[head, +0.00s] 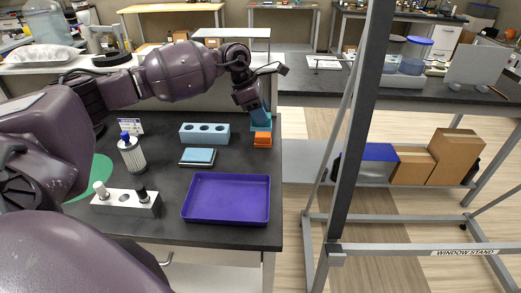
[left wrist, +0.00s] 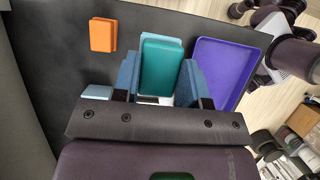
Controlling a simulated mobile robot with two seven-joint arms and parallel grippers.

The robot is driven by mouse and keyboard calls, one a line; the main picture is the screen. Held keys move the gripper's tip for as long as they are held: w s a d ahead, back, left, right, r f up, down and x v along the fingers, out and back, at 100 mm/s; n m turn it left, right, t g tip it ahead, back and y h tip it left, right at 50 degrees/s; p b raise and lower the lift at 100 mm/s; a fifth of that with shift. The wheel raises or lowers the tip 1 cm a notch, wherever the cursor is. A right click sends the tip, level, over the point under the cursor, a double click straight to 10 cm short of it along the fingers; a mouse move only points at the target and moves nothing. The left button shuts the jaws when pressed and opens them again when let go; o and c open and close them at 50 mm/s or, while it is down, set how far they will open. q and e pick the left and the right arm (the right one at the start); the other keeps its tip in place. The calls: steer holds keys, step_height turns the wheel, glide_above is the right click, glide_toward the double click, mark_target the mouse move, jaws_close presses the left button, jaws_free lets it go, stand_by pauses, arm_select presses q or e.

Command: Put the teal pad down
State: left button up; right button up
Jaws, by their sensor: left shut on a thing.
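My left gripper (head: 260,112) reaches out over the back right of the dark table, near the orange pad (head: 262,139). In the left wrist view its two blue fingers (left wrist: 158,80) are shut on the teal pad (left wrist: 163,66). In the head view the teal pad is hard to tell apart from the fingers, just above the orange pad. The orange pad also shows in the left wrist view (left wrist: 103,35), clear of the fingers. My right gripper is not in view.
A purple tray (head: 226,211) lies at the table's front right. A light blue pad (head: 198,155) and a blue block with holes (head: 187,140) stand behind it. A grey metal frame (head: 352,150) stands at right.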

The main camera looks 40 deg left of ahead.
arm_select(q)
step_height(320, 180, down, 10)
steer(key=shift+r, duration=0.25)
step_height(320, 180, down, 3)
steer(key=shift+f, duration=0.1)
steer(key=shift+w+f, duration=0.1)
steer(key=shift+f, duration=0.3)
steer(key=o, duration=1)
steer(key=shift+o, duration=0.2)
steer(key=shift+r, duration=0.35)
steer(key=v, duration=1.1)
steer(key=shift+r, duration=0.35)
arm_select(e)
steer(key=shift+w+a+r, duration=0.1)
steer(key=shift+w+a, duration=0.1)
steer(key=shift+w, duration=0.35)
